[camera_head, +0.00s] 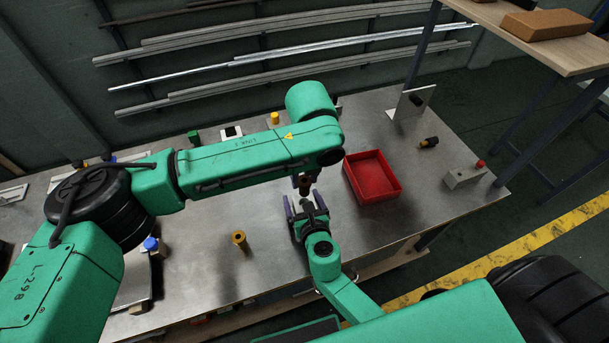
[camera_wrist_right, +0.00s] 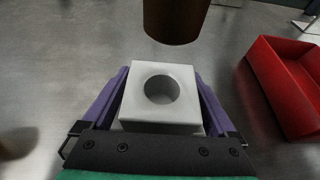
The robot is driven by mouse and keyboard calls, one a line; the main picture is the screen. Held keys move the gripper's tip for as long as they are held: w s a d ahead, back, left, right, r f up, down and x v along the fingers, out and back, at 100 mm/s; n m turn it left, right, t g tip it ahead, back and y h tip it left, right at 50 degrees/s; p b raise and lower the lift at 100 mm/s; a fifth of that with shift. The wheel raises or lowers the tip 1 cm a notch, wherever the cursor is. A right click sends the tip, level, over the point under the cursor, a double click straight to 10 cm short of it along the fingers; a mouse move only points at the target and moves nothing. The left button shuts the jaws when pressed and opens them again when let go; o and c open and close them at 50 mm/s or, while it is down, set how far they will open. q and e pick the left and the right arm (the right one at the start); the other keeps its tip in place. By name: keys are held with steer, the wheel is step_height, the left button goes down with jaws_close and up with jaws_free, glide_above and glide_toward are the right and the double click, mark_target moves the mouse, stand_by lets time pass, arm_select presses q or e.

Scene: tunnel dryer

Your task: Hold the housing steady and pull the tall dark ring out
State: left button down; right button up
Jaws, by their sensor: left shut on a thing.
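The housing is a pale square block (camera_wrist_right: 150,118) with a round, empty-looking hole in its top, in the right wrist view. The two purple fingers of my right gripper (camera_wrist_right: 163,108) lie along its opposite sides, shut on it. The tall dark ring is a brown cylinder (camera_wrist_right: 176,20) above and just behind the hole, clear of the block. In the head view the ring (camera_head: 305,188) hangs below the end of my left arm. My left gripper (camera_head: 307,178) is shut on it from above; its fingers are mostly hidden by the wrist.
A red tray (camera_head: 395,190) stands close on the right. A brass-coloured flanged part (camera_head: 239,239) stands on the metal table (camera_head: 200,275) to the left. A dark-ended part (camera_head: 428,142) and a grey block with a red knob (camera_head: 463,177) lie farther right.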

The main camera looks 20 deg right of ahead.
steer(key=v, duration=1.2)
steer(key=shift+r, duration=0.1)
